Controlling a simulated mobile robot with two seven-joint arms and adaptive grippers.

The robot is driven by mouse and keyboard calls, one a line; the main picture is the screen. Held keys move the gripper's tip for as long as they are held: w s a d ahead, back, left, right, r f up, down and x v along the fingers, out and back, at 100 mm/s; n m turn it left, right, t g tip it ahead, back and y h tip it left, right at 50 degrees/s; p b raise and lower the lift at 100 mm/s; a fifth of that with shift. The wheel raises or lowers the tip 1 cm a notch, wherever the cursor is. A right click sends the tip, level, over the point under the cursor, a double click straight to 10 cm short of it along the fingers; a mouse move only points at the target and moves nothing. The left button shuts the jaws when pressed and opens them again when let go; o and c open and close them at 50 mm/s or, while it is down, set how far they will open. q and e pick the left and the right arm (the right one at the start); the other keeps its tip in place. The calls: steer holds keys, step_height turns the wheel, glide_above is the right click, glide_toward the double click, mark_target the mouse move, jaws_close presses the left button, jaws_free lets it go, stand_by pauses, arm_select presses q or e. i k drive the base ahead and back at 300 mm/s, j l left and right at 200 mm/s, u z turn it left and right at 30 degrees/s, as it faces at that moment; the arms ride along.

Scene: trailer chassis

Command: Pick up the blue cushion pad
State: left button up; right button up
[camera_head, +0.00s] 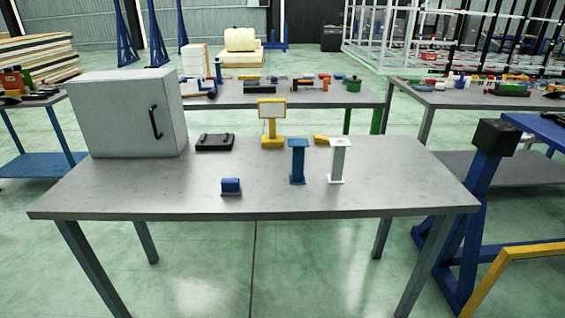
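A small blue block-like object (231,185) with a dark base sits near the front edge of the grey table, left of its middle. It is the thing here that looks most like the blue cushion pad, though it is small and its details are hard to make out. Nothing touches it from above. Neither of my grippers is in view.
On the grey table (130,198) stand a grey cabinet (125,112), a black case (215,142), a yellow stand (271,125), a blue pedestal (298,162) and a white pedestal (339,161). The table's front right is clear. A blue frame (468,225) stands at right.

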mark_target(231, 186)
steer(key=i+j, duration=0.15)
steer(key=j, duration=0.25)
steer(key=i+j, duration=0.2)
steer(key=j, duration=0.15)
steer(key=i+j, duration=0.15)
steer(key=j, duration=0.25)
steer(key=i+j, duration=0.2)
steer(key=j, duration=0.2)
